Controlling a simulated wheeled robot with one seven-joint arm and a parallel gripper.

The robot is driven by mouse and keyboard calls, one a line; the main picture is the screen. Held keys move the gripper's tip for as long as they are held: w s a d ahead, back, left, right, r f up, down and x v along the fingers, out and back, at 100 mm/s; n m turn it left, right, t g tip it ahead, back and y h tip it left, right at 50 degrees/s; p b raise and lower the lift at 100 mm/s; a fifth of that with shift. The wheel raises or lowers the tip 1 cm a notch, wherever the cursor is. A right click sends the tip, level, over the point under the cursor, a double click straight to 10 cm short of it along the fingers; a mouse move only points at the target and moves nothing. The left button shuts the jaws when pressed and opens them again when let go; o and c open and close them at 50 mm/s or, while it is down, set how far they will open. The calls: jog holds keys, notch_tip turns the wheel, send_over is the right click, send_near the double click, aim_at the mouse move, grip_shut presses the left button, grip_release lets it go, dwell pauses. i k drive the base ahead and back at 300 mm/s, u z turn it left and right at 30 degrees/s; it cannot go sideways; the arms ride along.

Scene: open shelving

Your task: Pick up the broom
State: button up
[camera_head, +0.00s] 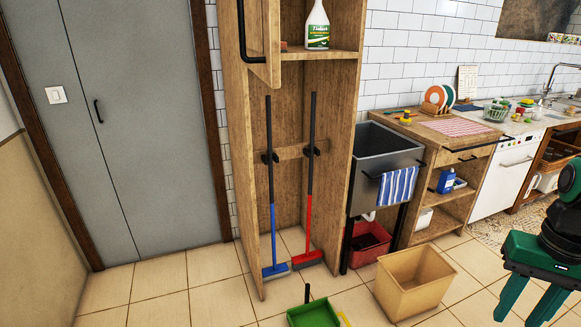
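Two long-handled tools stand upright side by side in the lower bay of a tall wooden cabinet. The left one (272,230) has a black upper handle, a blue lower handle and a blue-grey head on the floor. The right one (308,220) has a black upper handle, a red lower handle and a red head with grey bristles. Both look like brooms. Dark clips on a crossbar are at their handles. My gripper (525,308) is at the lower right, with its green fingers apart and nothing between them, well away from both tools.
The cabinet (245,175) has an open door above, and a spray bottle (317,28) on its shelf. A green dustpan (314,315) and a tan bin (413,283) stand on the floor in front. A dark sink (385,150) adjoins on the right. Floor at the left is clear.

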aim_at(312, 258)
jog(key=u, duration=0.05)
jog(key=i, duration=0.65)
jog(key=u, duration=3)
jog(key=k, duration=1.45)
jog(key=z, duration=1.85)
